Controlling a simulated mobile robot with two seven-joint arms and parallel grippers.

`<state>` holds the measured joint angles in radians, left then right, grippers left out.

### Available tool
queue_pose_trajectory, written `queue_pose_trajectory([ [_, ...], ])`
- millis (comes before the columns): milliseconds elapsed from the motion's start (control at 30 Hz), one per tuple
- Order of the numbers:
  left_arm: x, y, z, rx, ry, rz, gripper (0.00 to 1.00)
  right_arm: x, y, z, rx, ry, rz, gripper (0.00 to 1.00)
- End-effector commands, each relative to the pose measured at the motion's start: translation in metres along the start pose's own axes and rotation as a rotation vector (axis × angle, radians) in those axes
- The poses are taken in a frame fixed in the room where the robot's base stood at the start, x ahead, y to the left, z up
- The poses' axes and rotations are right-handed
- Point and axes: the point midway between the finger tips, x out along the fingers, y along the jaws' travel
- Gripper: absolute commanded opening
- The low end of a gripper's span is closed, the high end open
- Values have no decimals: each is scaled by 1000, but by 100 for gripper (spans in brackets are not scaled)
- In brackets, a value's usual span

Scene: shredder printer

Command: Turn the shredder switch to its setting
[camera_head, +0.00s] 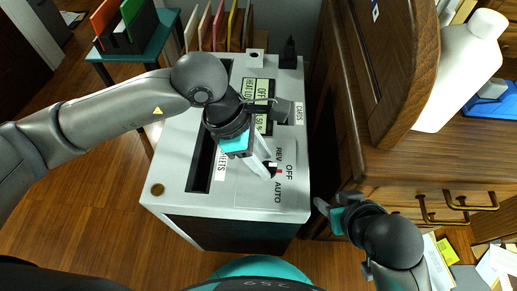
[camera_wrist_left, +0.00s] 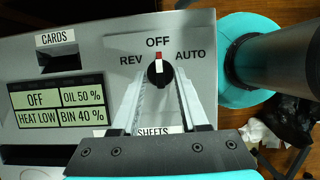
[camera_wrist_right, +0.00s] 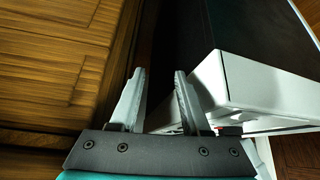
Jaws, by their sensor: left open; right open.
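The shredder (camera_head: 175,190) is a light grey box with its top panel facing up. Its switch is a small black knob (camera_wrist_left: 159,73) with a red and white pointer, between the labels REV, OFF and AUTO. The pointer is at OFF. My left gripper (camera_wrist_left: 160,85) is open, its two fingers on either side of the knob; I cannot tell whether they touch it. In the head view the left gripper (camera_head: 268,171) covers part of the knob. My right gripper (camera_head: 328,208) is open and empty, beside the shredder's right side; it also shows in the right wrist view (camera_wrist_right: 160,80).
The shredder's display (camera_wrist_left: 57,104) reads OFF, HEAT LOW, OIL 50 % and BIN 40 %. A CARDS slot (camera_wrist_left: 57,57) and a SHEETS slot (camera_head: 201,160) are on the panel. A wooden desk (camera_head: 400,170) with a white bottle (camera_head: 460,70) stands to the right. Upright folders (camera_head: 217,27) stand behind.

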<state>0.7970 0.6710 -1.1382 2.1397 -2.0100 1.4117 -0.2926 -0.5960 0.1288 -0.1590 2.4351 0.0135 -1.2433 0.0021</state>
Motion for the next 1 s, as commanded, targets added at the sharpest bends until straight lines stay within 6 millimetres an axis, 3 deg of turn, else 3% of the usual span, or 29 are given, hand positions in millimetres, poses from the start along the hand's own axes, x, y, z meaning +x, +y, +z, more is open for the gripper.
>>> queue_pose_trajectory([
  [400, -32, 0, 0, 0, 1, 1, 44, -19, 16, 19, 18, -175, 42, 47],
  [1000, -122, 1, 0, 0, 1, 3, 44, 41, 14, 62, 15, -273, 33, 47],
])
